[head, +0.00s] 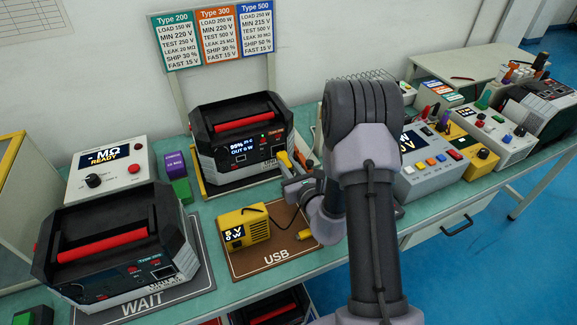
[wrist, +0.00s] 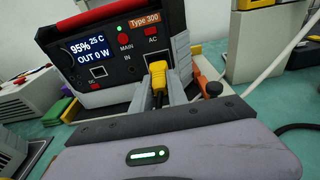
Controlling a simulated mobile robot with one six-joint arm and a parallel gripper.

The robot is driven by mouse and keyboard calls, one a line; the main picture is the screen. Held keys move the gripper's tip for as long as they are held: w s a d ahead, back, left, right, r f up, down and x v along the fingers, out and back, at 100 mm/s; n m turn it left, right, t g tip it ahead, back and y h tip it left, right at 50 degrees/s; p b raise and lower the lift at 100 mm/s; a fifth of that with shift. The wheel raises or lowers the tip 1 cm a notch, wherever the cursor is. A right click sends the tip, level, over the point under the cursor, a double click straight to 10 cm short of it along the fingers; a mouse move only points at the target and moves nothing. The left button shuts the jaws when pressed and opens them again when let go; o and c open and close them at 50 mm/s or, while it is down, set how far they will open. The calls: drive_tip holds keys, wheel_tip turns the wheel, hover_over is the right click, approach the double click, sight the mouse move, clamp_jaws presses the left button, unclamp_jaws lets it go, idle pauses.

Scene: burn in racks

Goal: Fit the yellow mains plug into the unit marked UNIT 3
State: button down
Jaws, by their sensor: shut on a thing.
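The yellow mains plug (wrist: 157,78) is between the fingers of my gripper (wrist: 162,92), which is shut on it. The plug also shows in the head view (head: 284,160). Its front end is at the AC socket area of the middle black and grey power unit (head: 235,128), below the AC label. I cannot tell how deep it sits. In the wrist view this unit (wrist: 72,42) carries a Type 300 label, a lit display with OUT 0 W and a green light. A UNIT 3 mark is not legible. My gripper (head: 291,174) is at the unit's right front.
A yellow meter (head: 243,228) stands on the brown USB mat (head: 282,254) in front. Another power unit (head: 115,245) is on the WAIT mat at left. Test instruments (head: 425,175) fill the right bench.

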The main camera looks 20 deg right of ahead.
sight(284, 159)
drive_tip(key=shift+w+p, duration=0.6)
drive_tip(key=shift+w, duration=0.9)
drive_tip(key=c, duration=1.2)
unclamp_jaws()
drive_tip(key=shift+w, duration=0.1)
